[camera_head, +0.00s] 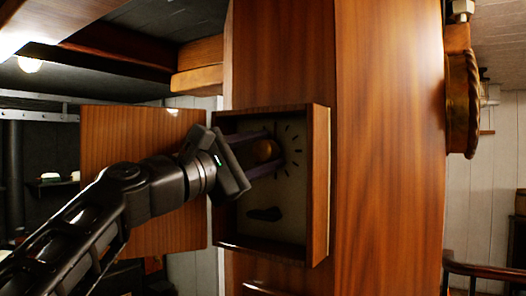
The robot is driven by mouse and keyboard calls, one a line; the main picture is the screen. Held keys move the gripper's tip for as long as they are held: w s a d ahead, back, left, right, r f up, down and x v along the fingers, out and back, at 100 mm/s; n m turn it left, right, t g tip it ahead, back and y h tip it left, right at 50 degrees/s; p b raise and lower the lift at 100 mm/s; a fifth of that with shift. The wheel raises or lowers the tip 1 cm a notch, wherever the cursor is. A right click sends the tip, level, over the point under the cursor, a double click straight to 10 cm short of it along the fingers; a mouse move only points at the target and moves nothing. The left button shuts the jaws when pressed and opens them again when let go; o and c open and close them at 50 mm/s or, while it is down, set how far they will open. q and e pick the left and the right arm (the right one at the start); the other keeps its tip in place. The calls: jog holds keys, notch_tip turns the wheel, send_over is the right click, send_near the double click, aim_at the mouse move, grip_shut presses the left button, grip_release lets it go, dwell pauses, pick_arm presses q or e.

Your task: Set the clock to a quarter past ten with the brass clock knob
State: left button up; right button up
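The clock is a wooden case (320,180) on the front of a wooden post, with its door (145,180) swung open to the left. Its pale dial (290,190) has black tick marks at the upper right. A dark hand-like shape (264,214) lies low on the dial; the rest of the dial is partly hidden. The round brass clock knob (264,150) shows between the two fingers of my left gripper (276,146). The fingers reach into the case and stand apart, one above and one below the knob. Whether they touch it I cannot tell. My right gripper is not in view.
The wooden post (390,150) rises behind the case. A wooden beam (199,80) juts out above the open door. A dark rail (485,270) is at the lower right.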

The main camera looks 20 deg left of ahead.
pick_arm(q)
grip_shut()
jog(key=shift+m, duration=0.5)
jog(key=m+g+h+p, duration=0.1)
jog(key=m+g+p, duration=0.1)
jog(key=m, duration=0.2)
jog(key=shift+m, duration=0.3)
jog(key=m+g+p, duration=0.1)
jog(key=m+p, duration=0.1)
jog(key=m, duration=0.3)
jog(key=shift+y, duration=0.4)
jog(key=m+g, duration=0.1)
jog(key=m, duration=0.1)
jog(key=shift+m+y, duration=0.3)
jog(key=shift+m, duration=0.1)
jog(key=shift+f+m+g+y, duration=0.15)
jog(key=shift+m+y, duration=0.2)
jog(key=shift+m, duration=0.55)
jog(key=shift+m+g+y, duration=0.15)
jog(key=shift+m+y, duration=0.2)
jog(key=shift+m, duration=0.55)
